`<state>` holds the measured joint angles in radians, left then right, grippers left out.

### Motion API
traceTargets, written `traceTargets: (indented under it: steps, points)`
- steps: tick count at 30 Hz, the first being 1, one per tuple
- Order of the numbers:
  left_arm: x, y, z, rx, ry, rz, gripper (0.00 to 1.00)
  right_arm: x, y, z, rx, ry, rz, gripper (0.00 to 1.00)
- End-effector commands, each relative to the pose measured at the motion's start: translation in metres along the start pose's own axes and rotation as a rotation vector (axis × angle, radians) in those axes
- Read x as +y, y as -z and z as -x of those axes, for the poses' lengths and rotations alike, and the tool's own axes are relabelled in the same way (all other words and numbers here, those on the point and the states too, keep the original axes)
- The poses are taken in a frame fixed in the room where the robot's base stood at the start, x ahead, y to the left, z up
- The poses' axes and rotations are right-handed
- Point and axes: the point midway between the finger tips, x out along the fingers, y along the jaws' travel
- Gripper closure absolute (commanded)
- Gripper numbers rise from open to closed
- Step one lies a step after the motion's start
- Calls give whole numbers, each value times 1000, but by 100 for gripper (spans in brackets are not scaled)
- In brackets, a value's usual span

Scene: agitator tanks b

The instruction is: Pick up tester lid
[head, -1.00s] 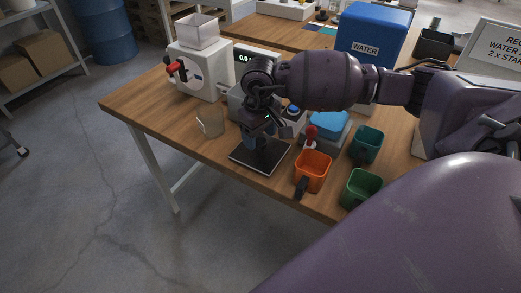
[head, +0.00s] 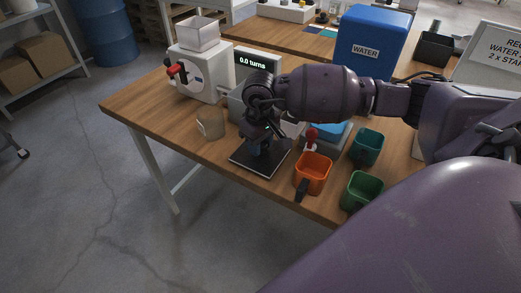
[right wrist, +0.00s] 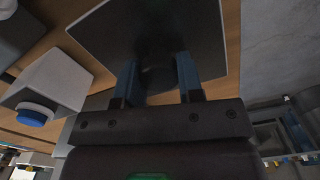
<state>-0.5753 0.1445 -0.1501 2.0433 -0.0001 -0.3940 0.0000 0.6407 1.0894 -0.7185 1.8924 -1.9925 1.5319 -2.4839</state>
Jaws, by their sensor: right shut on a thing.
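A dark square plate with a pale edge, which I take to be the tester lid (head: 268,167), lies flat at the front edge of the wooden table. In the right wrist view the lid (right wrist: 130,35) fills the upper middle, with a short dark round knob on it. My right gripper (head: 258,149) points down over the lid. Its blue-grey fingers (right wrist: 160,78) are shut on the knob from both sides. The lid appears to rest on the table; I see no clear gap beneath it. My left gripper is not in view.
A beige cup (head: 210,123) stands left of the lid. An orange scoop (head: 313,174) and green cups (head: 367,147) stand to its right. Behind are a white machine (head: 202,75) with a red handle and a display (head: 258,62) reading "0.0 turns". A blue-button box (right wrist: 45,90) is close by.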

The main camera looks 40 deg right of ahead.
Motion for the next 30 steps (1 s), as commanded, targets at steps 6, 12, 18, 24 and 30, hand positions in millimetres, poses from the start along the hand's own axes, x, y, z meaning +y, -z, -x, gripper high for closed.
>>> traceTargets:
  steps: [6, 12, 18, 24, 30]
  points:
    - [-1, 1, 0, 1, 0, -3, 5, 0, 1, 10, 3, -2, 0, 89]
    - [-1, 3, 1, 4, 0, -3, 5, 1, 1, 46, 7, -3, 2, 89]
    - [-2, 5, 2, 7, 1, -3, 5, 1, 1, 99, 7, -3, 1, 89]
    - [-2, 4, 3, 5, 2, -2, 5, 0, 1, 147, 6, -2, 1, 89]
    - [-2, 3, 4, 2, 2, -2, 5, 0, 0, 181, 4, -1, 0, 89]
